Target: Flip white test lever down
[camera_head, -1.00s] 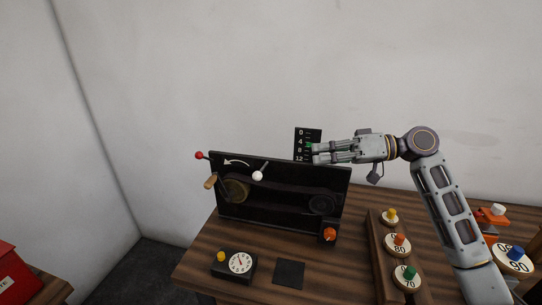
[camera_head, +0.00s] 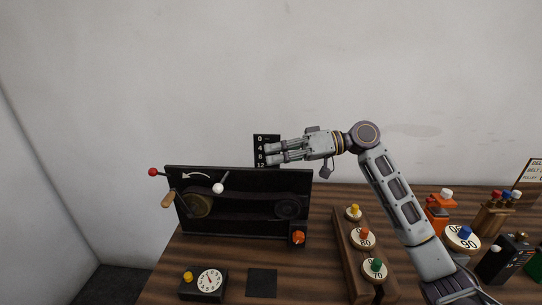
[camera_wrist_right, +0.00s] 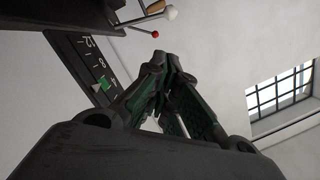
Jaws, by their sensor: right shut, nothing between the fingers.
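The white-knobbed lever (camera_head: 218,188) is at the upper middle of the black dynamo panel (camera_head: 245,226), its stem leaning up and right from the knob. A white knob (camera_wrist_right: 172,12) also shows at the top of the right wrist view, with a red ball-tipped rod (camera_wrist_right: 154,34) just below it. My right gripper (camera_head: 268,154) is shut and empty, to the right of and above the lever, apart from it. It covers part of the black number scale (camera_head: 260,140) behind it. In the wrist view its fingers (camera_wrist_right: 165,60) meet at the tips. My left gripper is not in view.
A red-knobbed rod (camera_head: 153,172) and wooden crank handle (camera_head: 168,199) stick out at the panel's left. An orange knob (camera_head: 298,237) sits at lower right. A dial box (camera_head: 204,285), a black pad (camera_head: 262,283) and a rack of pulleys (camera_head: 350,262) occupy the table front.

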